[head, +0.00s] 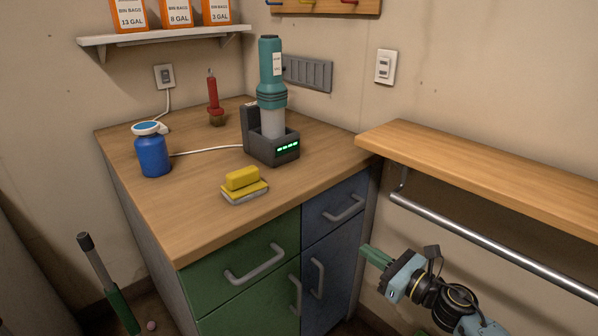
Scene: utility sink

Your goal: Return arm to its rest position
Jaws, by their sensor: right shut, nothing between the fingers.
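My right gripper (377,256) is at the lower right, in front of the blue cabinet door and below the wooden shelf. Its green fingers are shut with nothing between them. It is apart from the cabinet's handles as far as I can see. The forearm comes in from the bottom right edge. My left gripper is not in the view.
A wooden-topped cabinet (190,215) holds a teal flashlight (271,75) in a charging dock (272,148), a blue bottle (152,155), a yellow sponge (242,178) and a red tool (213,95). A wooden shelf (490,165) with a metal rail (480,240) overhangs my right arm.

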